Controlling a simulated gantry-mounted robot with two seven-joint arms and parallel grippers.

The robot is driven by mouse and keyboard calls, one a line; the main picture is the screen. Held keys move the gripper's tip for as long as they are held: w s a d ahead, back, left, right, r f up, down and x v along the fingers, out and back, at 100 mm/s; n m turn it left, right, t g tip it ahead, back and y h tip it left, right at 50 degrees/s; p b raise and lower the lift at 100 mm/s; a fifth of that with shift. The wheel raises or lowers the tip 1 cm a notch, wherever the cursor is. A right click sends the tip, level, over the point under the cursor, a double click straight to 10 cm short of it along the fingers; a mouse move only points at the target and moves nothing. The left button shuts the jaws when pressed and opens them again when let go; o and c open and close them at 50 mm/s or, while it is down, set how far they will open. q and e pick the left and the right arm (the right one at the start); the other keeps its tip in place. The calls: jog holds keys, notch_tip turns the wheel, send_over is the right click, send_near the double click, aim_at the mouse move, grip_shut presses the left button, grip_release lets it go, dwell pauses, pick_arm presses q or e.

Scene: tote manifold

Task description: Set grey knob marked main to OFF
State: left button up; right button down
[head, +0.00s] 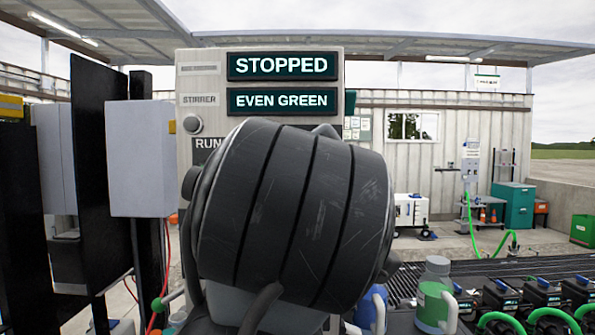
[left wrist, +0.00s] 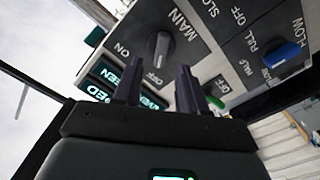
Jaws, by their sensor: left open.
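The grey knob marked MAIN (left wrist: 158,55) is on the control panel (left wrist: 198,50) in the left wrist view, with ON and OFF printed on either side of it. Its ridge runs roughly up and down in that picture; which label it is set to is hard to tell. My left gripper (left wrist: 160,68) is open, its two dark fingers pointing towards the panel on either side of the knob's lower end in the picture. Contact with the knob cannot be told. In the head view my dark arm hides the knob and this gripper. My right gripper is not in view.
A grey box (head: 140,158) stands left.

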pick_arm(q)
jog(key=s, duration=0.6)
jog(key=shift+s+b, duration=0.35)
jog(key=shift+s, duration=0.05)
